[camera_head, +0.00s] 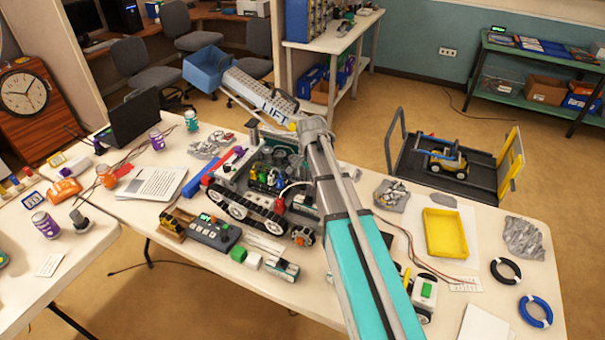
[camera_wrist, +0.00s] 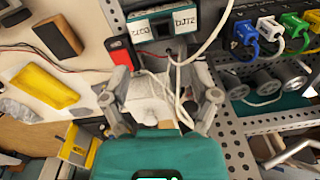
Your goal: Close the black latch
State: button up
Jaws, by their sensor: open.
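My gripper (camera_wrist: 165,90) is open in the wrist view, its two grey fingers spread above a white part with white cables. No object is clearly held between the fingers. A small black-and-red piece (camera_wrist: 119,50) sits just beyond the left fingertip, below a grey-teal box with labelled displays (camera_wrist: 165,27). I cannot tell whether this piece is the black latch or how it stands. In the head view, the tracked robot (camera_head: 250,200) stands on the table with its open electronics showing. My arm crosses in front of its right side, and my gripper is hidden there.
Blue, white, green and yellow plugs (camera_wrist: 268,28) and grey cylinders line the wrist view's right side. A yellow tray (camera_head: 446,233) and cable rings (camera_head: 506,270) lie on the right of the table.

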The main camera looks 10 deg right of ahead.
aim_at(303, 183)
jog(key=w+r+m+p, duration=0.2)
jog(key=w+r+m, duration=0.1)
jog(key=w, duration=0.5)
jog(key=shift+r+m, duration=0.2)
jog(key=shift+m, duration=0.1)
jog(key=shift+f, duration=0.15)
jog(key=f+b, duration=1.3)
jog(key=shift+w+f+b, duration=0.2)
jog(key=shift+f+b, duration=0.05)
jog(key=shift+b, duration=0.05)
jog(key=shift+c, duration=0.3)
grip_shut()
dwell(0.4)
